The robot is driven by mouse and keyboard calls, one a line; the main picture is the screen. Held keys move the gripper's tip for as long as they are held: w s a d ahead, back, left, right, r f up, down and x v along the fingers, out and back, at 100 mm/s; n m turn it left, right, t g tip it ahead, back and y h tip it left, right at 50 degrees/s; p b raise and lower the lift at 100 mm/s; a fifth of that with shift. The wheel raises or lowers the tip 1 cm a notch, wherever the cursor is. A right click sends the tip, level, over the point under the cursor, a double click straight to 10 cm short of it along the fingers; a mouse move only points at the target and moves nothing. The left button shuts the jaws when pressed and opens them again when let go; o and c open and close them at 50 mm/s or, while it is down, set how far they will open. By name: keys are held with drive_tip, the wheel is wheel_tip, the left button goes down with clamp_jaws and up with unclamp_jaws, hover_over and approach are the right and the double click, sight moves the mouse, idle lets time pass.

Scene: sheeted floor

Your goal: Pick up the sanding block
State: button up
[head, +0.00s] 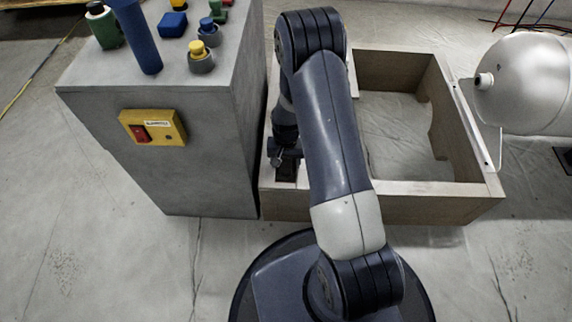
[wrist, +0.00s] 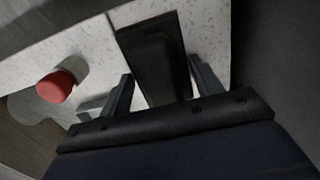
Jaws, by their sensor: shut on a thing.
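The sanding block, a dark, nearly black oblong block (wrist: 152,50), lies between the two fingers of my gripper (wrist: 160,78) in the wrist view. The gripper is shut on it. The block's far end reaches beyond the fingertips over a speckled white surface (wrist: 95,45). I cannot tell whether it touches that surface. In the head view my gripper (head: 284,155) is low beside the grey cabinet, at the left part of the wooden frame. There the block is small, dark and hard to tell apart from the gripper.
A red-topped round item (wrist: 55,86) stands left of the gripper. The grey cabinet (head: 200,130) carries a yellow switch box (head: 153,128) and several colored items on top. The open wooden frame (head: 430,205) is right of it. A white tank (head: 530,85) stands at far right.

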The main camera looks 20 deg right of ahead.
sight(286, 161)
drive_tip(key=shift+r, duration=0.15)
wheel_tip(286, 161, up, 10)
drive_tip(key=p, duration=0.3)
drive_tip(key=shift+p, duration=0.4)
